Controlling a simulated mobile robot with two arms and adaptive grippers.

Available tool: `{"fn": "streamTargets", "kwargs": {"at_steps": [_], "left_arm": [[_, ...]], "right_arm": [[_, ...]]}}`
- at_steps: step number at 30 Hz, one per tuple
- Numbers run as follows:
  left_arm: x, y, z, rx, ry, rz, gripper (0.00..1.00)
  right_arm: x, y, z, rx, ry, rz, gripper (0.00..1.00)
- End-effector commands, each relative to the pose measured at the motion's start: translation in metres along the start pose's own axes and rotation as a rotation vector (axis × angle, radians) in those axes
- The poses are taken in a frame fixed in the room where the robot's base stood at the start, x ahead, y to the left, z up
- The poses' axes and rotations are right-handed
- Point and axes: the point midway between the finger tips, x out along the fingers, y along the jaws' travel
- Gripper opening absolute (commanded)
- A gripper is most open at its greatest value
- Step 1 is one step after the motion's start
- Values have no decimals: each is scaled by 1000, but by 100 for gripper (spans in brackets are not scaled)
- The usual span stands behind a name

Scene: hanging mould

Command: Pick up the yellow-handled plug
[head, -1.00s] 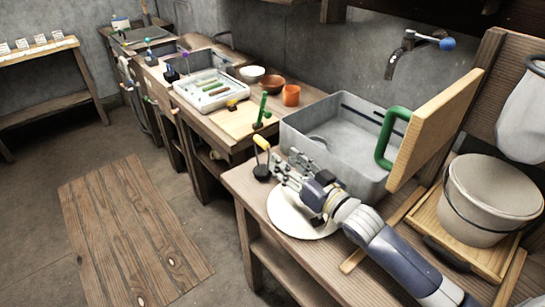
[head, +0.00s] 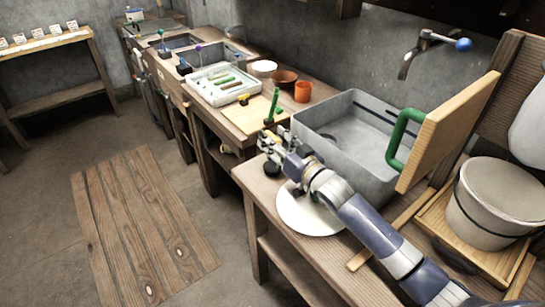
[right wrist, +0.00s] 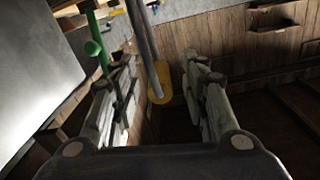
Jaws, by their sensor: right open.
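The yellow-handled plug shows its yellow handle (right wrist: 160,83) and grey stem between the two fingers in the right wrist view. In the head view its black base (head: 272,168) stands near the left front corner of the table, and its handle is mostly hidden by my gripper. My right gripper (head: 276,140) is open at the handle. In the right wrist view the gripper (right wrist: 159,65) has a finger on each side of the handle, with gaps visible. My left gripper is not in view.
A green-handled plug (head: 272,106) stands just behind my right gripper. A grey basin (head: 345,175) is to its right, with a green-handled wooden board (head: 450,132) upright beside it. A white disc (head: 308,218) lies under my forearm.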

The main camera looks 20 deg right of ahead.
Motion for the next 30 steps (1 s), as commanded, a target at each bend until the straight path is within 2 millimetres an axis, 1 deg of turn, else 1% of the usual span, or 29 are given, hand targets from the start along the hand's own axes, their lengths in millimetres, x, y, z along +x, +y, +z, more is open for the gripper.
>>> {"fn": "streamTargets", "kwargs": {"at_steps": [3, 10, 11, 12, 14, 15, 16, 30], "left_arm": [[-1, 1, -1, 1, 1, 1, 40], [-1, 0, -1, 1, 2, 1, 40], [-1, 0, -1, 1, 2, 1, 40], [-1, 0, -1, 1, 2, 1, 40], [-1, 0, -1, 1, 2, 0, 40], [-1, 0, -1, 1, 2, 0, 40], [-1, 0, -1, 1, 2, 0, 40], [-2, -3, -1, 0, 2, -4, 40]], "right_arm": [[8, 0, 0, -1, -1, 0, 41], [9, 0, 1, -1, -1, 0, 41], [9, 0, 1, -1, -1, 0, 39], [9, 0, 1, -1, -1, 0, 30], [9, 0, 1, -1, -1, 0, 16], [9, 0, 1, -1, -1, 0, 7], [9, 0, 1, -1, -1, 0, 1], [9, -1, -2, -1, 0, -1, 0]]}}
